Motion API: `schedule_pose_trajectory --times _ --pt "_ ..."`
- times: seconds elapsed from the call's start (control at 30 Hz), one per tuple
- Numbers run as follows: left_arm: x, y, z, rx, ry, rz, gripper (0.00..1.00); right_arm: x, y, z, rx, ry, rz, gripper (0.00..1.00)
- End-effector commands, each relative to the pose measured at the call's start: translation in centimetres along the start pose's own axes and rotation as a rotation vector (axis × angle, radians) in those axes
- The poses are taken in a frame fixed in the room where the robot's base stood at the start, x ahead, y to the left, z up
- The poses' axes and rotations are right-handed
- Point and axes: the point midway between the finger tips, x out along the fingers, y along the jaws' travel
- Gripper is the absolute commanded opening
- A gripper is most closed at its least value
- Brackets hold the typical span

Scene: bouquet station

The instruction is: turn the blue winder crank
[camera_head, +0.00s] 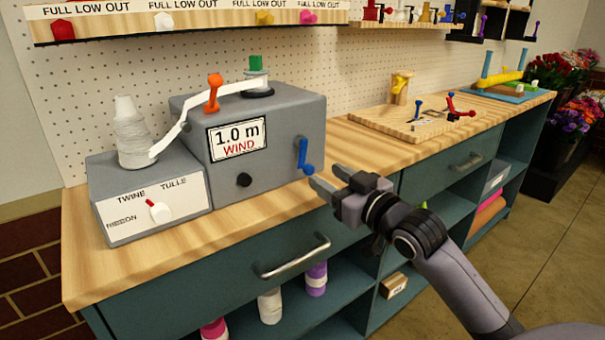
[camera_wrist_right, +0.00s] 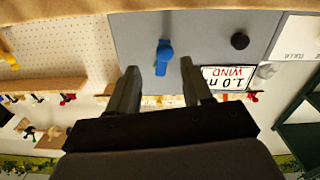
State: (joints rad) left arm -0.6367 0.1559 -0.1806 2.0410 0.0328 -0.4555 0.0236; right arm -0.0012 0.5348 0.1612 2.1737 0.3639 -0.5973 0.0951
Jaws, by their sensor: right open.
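The blue winder crank (camera_head: 304,155) is on the front right of the grey winder box (camera_head: 291,118), its handle pointing down. The box has a sign reading "1.0 m WIND" and a black knob (camera_head: 244,180). My right gripper (camera_head: 325,179) is open and empty, just right of and below the crank, apart from it. In the right wrist view, the crank (camera_wrist_right: 164,57) shows beyond the fingers, lying between their tips in the picture. My left gripper is not in view.
A grey box with a twine, tulle and ribbon selector (camera_head: 158,211) stands left of the winder, with a white spool (camera_head: 131,134). A wooden board (camera_head: 415,122) with small tools lies further right. A drawer handle (camera_head: 292,258) sticks out below the counter.

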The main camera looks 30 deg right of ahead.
Motion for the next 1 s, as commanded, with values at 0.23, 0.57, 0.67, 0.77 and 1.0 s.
schedule_pose_trajectory --times 0.23,0.57,0.67,0.77,1.0 --pt "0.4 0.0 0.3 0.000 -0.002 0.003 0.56 -0.3 -0.5 0.1 -0.004 -0.006 -0.027 0.50" --pt "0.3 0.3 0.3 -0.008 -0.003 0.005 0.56 2.7 -0.6 0.0 -0.002 -0.004 -0.026 0.50" --pt "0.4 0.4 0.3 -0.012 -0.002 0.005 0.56 4.0 -0.6 0.1 -0.002 -0.005 -0.026 0.50" --pt "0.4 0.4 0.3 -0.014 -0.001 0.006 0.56 5.1 -0.6 0.1 -0.003 -0.005 -0.025 0.50" --pt "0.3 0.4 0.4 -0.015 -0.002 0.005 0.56 6.6 -0.7 0.1 -0.004 -0.005 -0.026 0.50"
